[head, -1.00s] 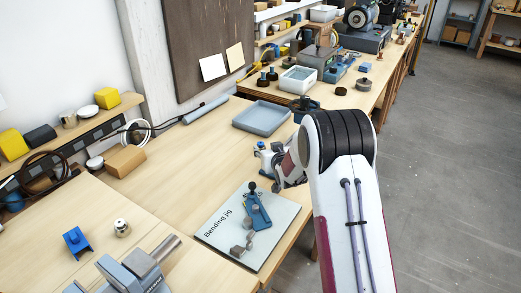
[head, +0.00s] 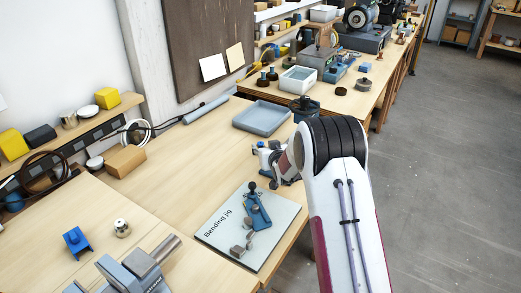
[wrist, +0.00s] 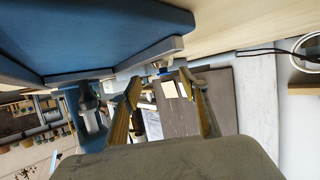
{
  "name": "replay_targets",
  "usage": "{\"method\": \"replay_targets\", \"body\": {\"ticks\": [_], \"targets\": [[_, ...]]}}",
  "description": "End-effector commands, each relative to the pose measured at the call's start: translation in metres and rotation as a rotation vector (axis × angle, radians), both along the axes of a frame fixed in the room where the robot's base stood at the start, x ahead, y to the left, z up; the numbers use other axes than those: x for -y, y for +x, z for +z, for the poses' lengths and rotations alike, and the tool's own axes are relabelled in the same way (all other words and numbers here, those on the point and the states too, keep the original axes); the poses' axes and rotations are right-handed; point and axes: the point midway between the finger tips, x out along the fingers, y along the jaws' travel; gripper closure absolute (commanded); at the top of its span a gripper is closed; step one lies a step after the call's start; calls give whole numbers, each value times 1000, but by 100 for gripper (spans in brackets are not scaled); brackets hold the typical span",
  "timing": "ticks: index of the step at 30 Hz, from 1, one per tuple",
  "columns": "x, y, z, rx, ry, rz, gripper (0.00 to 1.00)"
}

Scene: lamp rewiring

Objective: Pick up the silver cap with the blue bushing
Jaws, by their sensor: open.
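A small silver capped piece (head: 122,228) stands upright on the front left of the bench in the head view. I cannot make out a blue bushing on it. My gripper (head: 262,152) is over the middle of the bench, near the blue tray and well behind and to the right of this piece. In the wrist view its two fingers (wrist: 160,80) are spread apart, with nothing clearly held between them. A large blue surface with a grey edge (wrist: 110,35) fills the upper left of the wrist view; I cannot tell what it is.
The blue tray (head: 263,117) lies behind my gripper. The bending jig board (head: 226,245) lies in front of it. A blue bracket (head: 76,242) and a vise (head: 140,270) are at the front left. A cardboard box (head: 125,160) stands by the wall. The middle bench is clear.

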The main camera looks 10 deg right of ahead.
Motion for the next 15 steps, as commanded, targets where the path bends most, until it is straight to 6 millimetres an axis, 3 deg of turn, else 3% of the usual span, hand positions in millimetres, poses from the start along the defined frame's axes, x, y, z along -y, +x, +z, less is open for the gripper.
{"method": "replay_targets", "body": {"ticks": [15], "targets": [[-8, 31, -10, 1, 0, 1, 56]]}}
